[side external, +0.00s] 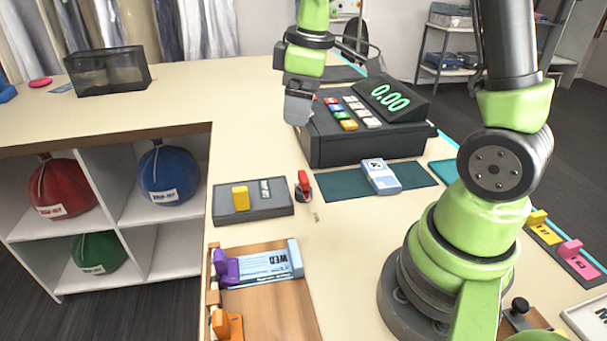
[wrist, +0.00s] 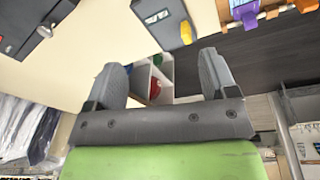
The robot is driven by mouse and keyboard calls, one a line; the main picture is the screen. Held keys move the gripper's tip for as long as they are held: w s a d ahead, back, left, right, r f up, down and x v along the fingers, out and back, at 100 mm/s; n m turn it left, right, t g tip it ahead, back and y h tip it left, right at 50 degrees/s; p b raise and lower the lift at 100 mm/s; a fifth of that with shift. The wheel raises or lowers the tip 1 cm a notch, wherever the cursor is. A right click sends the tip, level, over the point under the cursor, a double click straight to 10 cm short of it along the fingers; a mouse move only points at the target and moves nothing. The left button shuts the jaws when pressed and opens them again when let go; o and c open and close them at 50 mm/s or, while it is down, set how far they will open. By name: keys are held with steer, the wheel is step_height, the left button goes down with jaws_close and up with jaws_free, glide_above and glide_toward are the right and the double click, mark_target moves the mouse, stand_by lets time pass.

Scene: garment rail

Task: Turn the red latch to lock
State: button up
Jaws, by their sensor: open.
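The red latch (side external: 304,181) stands on a small dark base on the counter, beside the right end of a flat grey box. Its handle looks roughly upright. My gripper (side external: 297,108) is above and behind the latch in the side view, by the front left corner of the cash register, apart from the latch and empty. In the wrist view the two fingers of my gripper (wrist: 163,82) are spread wide with nothing between them.
The grey box (side external: 270,208) carries a yellow knob (side external: 240,197). The cash register (side external: 345,150) stands close to my gripper. A pale blue device (side external: 380,177) lies on a green mat (side external: 418,174). Shelves with bags (side external: 64,188) are at left.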

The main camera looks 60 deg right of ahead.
mark_target(303, 176)
steer(key=d+f+n, duration=0.1)
steer(key=f, duration=0.2)
steer(key=w+d+f+n+g, duration=0.1)
steer(key=d+f, duration=0.1)
steer(key=f, duration=0.1)
steer(key=w+d+f+n+g, duration=0.1)
steer(key=f, duration=0.2)
steer(key=shift+w+d+n, duration=0.1)
steer(key=shift+d+n, duration=0.1)
steer(key=shift+n, duration=0.2)
step_height(303, 176, down, 10)
steer(key=shift+r, duration=0.2)
steer(key=shift+c, duration=0.3)
steer(key=c, duration=0.9)
